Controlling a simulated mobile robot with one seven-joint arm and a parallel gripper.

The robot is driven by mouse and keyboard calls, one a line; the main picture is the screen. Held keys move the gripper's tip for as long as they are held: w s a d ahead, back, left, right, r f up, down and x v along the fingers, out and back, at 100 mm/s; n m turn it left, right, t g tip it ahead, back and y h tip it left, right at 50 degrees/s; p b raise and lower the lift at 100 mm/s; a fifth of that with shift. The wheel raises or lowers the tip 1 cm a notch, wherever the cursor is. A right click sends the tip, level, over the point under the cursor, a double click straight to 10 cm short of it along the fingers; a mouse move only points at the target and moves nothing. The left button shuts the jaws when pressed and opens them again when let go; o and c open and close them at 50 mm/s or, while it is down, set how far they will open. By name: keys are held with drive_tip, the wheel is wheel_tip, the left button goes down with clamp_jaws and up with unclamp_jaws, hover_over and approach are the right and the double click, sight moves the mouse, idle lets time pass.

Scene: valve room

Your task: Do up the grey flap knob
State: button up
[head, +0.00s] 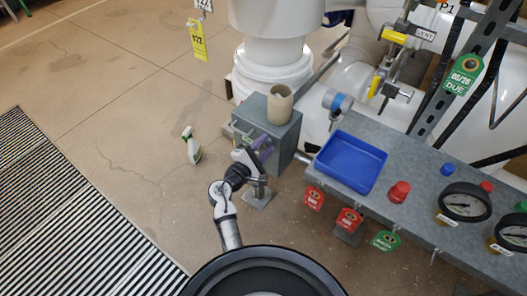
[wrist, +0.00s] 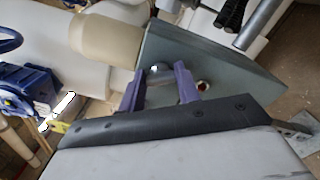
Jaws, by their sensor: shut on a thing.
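The grey box (head: 268,125) stands on a post left of the bench in the head view, and its front face (wrist: 225,70) fills the middle of the wrist view. The grey flap knob (wrist: 160,70) is on this face, between the two purple fingers of my gripper (wrist: 158,77). The fingers are shut on the knob, and hide part of it. In the head view my gripper (head: 262,147) is against the front of the box, and the knob is hidden behind it. I cannot tell how far the knob is turned.
A beige cup (head: 280,104) stands on the box. A bench with a blue tray (head: 350,160) and red knobs is to the right.

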drive_tip(key=shift+f+m+b, duration=0.2)
drive_tip(key=shift+m+b, duration=2.7)
drive_tip(key=shift+m, duration=0.1)
drive_tip(key=shift+r+m, duration=0.1)
drive_tip(key=shift+m, duration=0.2)
drive_tip(key=o, duration=1)
drive_tip(key=v, duration=1.3)
drive_tip(key=shift+s+a, duration=0.2)
drive_tip(key=shift+s, duration=0.15)
